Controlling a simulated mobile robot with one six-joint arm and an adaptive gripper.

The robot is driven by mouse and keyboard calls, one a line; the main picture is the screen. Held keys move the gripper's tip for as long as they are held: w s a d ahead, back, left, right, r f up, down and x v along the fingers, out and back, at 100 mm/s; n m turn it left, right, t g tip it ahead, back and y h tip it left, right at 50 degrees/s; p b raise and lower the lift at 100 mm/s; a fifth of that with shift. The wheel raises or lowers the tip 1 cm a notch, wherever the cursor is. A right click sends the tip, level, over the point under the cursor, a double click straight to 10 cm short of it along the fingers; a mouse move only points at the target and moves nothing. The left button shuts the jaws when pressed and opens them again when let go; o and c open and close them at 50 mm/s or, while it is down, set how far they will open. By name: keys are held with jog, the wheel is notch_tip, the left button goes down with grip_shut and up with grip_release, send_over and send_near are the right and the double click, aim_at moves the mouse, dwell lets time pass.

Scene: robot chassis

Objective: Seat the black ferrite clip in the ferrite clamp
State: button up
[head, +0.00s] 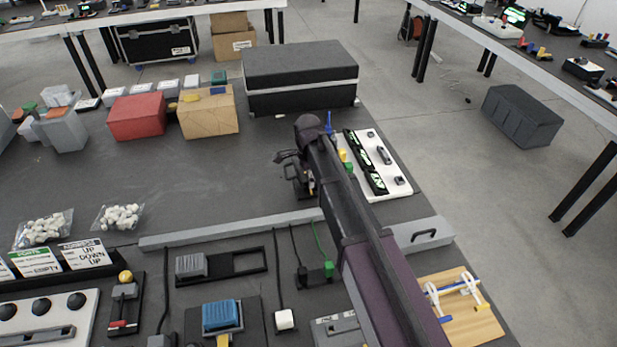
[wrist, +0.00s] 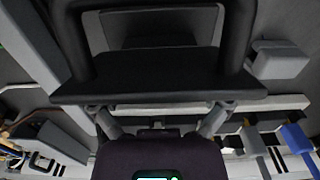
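My gripper (head: 297,178) is above the table, left of a white board (head: 372,137); my arm covers part of that board. In the wrist view its two black fingers (wrist: 155,40) stand wide apart, with a grey, pale-rimmed shape between and beyond them. I see no object clearly held. On the white board are a small dark piece (head: 383,155) and a small dark block (head: 399,181). Either may belong to the ferrite clip or clamp, but they are too small to tell. I cannot identify the clip or clamp with certainty.
A large dark case (head: 300,82) stands behind the gripper. A red box (head: 136,116) and a cardboard box (head: 208,112) stand at the back left. A grey rail (head: 230,229) crosses the table, with several fixtures in front. The table's middle left is clear.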

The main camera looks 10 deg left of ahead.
notch_tip(320, 180, up, 13)
jog(key=p, duration=1.2)
jog(key=shift+f, duration=0.2)
jog(key=shift+d, duration=0.1)
dwell(0.6)
jog(key=s+d+n, duration=0.4)
jog(key=s+d, duration=0.1)
jog(key=d, duration=0.6)
jog(key=s+d+n, duration=0.4)
jog(key=s+d, duration=0.1)
jog(key=d, duration=0.6)
jog(key=s+d+n, duration=0.4)
jog(key=s+d, duration=0.1)
jog(key=d, duration=0.6)
jog(key=shift+s+d+n, duration=0.25)
jog(key=shift+n, duration=0.15)
